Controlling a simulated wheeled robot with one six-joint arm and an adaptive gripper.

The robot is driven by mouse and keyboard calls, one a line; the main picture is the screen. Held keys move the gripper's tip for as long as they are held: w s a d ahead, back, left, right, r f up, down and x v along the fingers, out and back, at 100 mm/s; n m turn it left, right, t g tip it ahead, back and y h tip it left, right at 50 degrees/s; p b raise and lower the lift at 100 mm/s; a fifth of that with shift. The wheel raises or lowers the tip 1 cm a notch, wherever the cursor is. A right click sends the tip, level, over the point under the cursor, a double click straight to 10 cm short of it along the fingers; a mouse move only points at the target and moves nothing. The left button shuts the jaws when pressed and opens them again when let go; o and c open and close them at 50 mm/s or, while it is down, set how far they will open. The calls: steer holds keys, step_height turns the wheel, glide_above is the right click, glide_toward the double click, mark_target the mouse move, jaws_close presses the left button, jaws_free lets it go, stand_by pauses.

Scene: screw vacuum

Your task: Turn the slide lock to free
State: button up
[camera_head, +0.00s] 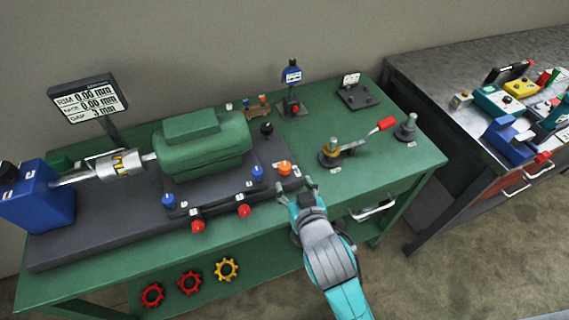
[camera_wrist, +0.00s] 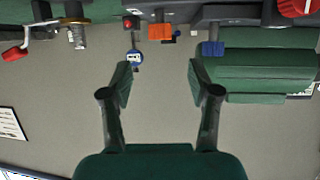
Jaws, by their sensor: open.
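My gripper (camera_head: 298,192) is open and empty above the front edge of the green bench, just in front of an orange knob (camera_head: 284,168). The orange piece (camera_wrist: 160,31) also shows in the wrist view, above and between my spread fingers (camera_wrist: 162,82), apart from them. It sits at the right end of the dark slide base (camera_head: 272,178). No part carries a readable slide-lock label, so I cannot tell for certain that this knob is the lock. Its lock or free marking is too small to read.
A green motor (camera_head: 202,145) stands on the base, with blue knobs (camera_head: 257,172) and red knobs (camera_head: 244,211) near its front. A red-handled lever (camera_head: 385,124) and a dial gauge on a stand (camera_head: 292,76) are beyond my gripper. A readout (camera_head: 88,100) stands at left.

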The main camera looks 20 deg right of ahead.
mark_target(285, 165)
steer(key=x, duration=1.1)
steer(key=shift+r, duration=0.15)
jaws_close()
